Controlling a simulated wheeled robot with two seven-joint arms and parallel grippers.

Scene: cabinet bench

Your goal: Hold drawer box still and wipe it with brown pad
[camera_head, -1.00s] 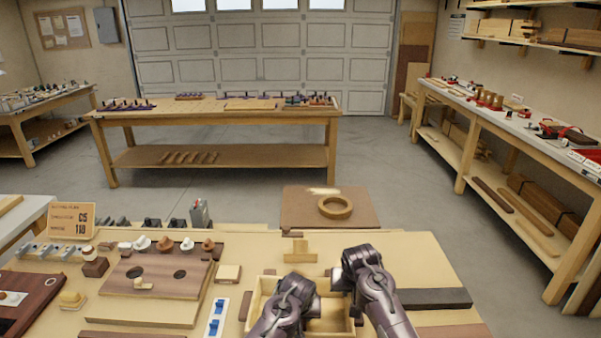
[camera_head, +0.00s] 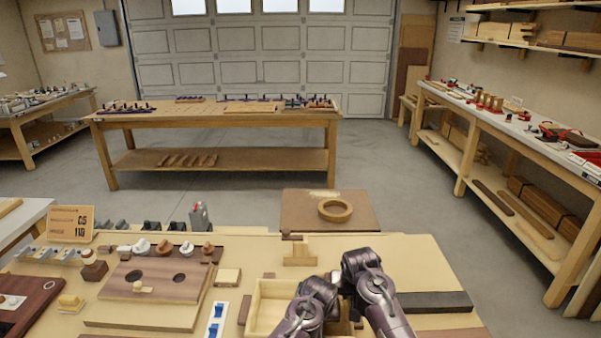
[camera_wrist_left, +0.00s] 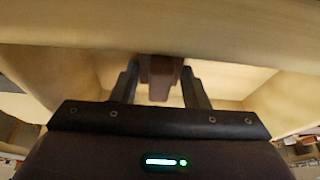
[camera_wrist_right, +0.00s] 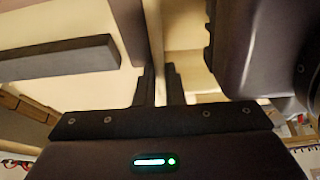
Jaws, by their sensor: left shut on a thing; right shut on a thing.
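The drawer box (camera_head: 268,304) is an open, pale wooden box at the front of the bench; my arms hide its right part in the head view. My left gripper (camera_wrist_left: 161,82) is shut on the brown pad (camera_wrist_left: 158,78), which is over the inside of the box in the left wrist view. Whether the pad touches the wood I cannot tell. My right gripper (camera_wrist_right: 159,82) is shut on the box's right wall (camera_wrist_right: 155,38). The pad and both sets of fingertips are hidden in the head view.
A dark strip (camera_head: 432,302) lies right of the box. A wooden block (camera_head: 300,254) stands behind it. The bench top (camera_head: 425,262) is clear at the back right.

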